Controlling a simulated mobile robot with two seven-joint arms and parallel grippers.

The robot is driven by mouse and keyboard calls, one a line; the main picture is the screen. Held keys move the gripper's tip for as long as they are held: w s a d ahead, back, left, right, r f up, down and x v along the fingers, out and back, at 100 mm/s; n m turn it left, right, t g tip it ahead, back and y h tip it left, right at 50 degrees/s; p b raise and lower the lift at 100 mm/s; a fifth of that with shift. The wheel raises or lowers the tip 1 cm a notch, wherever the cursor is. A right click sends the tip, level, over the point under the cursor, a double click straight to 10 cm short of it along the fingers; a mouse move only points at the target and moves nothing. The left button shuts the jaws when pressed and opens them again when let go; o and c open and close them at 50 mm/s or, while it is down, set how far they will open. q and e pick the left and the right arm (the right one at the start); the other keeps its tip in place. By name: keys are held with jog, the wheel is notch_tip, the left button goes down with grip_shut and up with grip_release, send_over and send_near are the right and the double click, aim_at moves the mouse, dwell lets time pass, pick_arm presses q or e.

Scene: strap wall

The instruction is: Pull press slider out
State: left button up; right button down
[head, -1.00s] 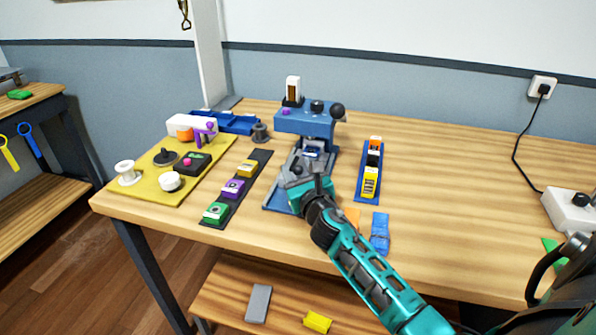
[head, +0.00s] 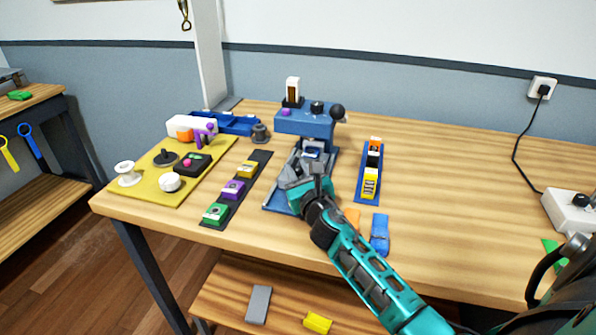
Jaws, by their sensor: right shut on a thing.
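The blue press (head: 306,119) stands at the back middle of the table, with a dark knob at its upper right. Its grey-blue base with the slider track (head: 278,198) runs toward the table's front edge. A small blue and white piece (head: 312,149) sits under the press head. My right gripper (head: 296,181) is over the front part of the track, shut on the slider. The jaws hide most of the slider and the grip itself. My left gripper is not in view.
A dark strip with green, purple and yellow blocks (head: 234,189) lies left of the press. A yellow mat (head: 140,196) holds spools and tools. A blue tray (head: 368,190) with blocks stands right, near a blue piece (head: 380,234).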

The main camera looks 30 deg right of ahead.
jog(key=shift+a, duration=0.1)
jog(key=s+a, duration=0.3)
jog(key=a, duration=0.1)
jog(key=s+a+p, duration=0.1)
jog(key=s+a, duration=0.3)
jog(key=shift+s+a, duration=0.2)
jog(key=shift+a, duration=0.05)
jog(key=shift+f, duration=0.1)
jog(key=c, duration=1.3)
grip_release()
jog(key=shift+a, duration=0.1)
jog(key=shift+c, duration=0.2)
jog(key=o, duration=0.4)
jog(key=shift+c, duration=0.2)
jog(key=shift+s, duration=0.15)
